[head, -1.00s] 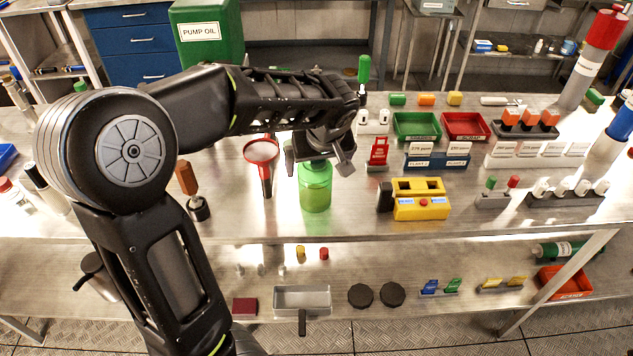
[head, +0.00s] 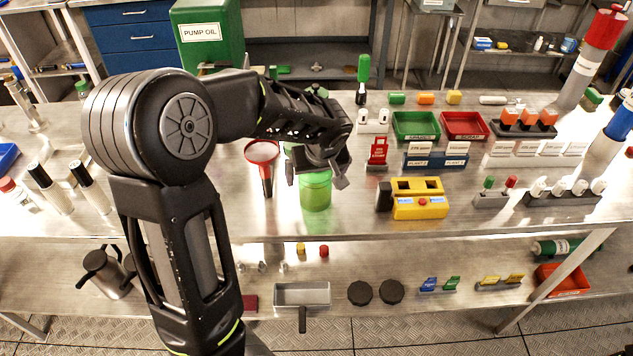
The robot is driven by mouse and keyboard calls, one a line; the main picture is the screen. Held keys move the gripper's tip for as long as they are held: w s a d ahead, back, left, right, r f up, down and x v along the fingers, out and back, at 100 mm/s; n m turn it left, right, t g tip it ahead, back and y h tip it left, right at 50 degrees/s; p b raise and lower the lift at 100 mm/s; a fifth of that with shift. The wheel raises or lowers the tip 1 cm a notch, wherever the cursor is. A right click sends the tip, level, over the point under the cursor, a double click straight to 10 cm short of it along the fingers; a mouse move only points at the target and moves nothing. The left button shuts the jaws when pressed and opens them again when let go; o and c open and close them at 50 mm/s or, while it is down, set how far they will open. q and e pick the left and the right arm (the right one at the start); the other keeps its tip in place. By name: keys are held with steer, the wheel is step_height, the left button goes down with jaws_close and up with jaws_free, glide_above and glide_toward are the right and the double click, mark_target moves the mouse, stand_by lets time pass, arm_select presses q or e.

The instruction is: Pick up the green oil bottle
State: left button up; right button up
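The green oil bottle (head: 315,192) is a translucent green cylinder standing upright on the steel bench, near its front edge. My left gripper (head: 317,178) is over the bottle from above, with one finger on each side of its upper part. The fingers look spread wider than the bottle, so they seem open; contact is not clear. The gripper body hides the bottle's top. My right gripper is not in view.
A red funnel (head: 264,165) stands just left of the bottle. A yellow device (head: 419,205) and a red tag stand (head: 377,152) are to its right. Green (head: 416,125) and red (head: 465,126) trays are farther back. Bare bench lies in front of the bottle.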

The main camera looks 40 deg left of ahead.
arm_select(q)
steer(key=shift+c, duration=0.4)
steer(key=c, duration=1.9)
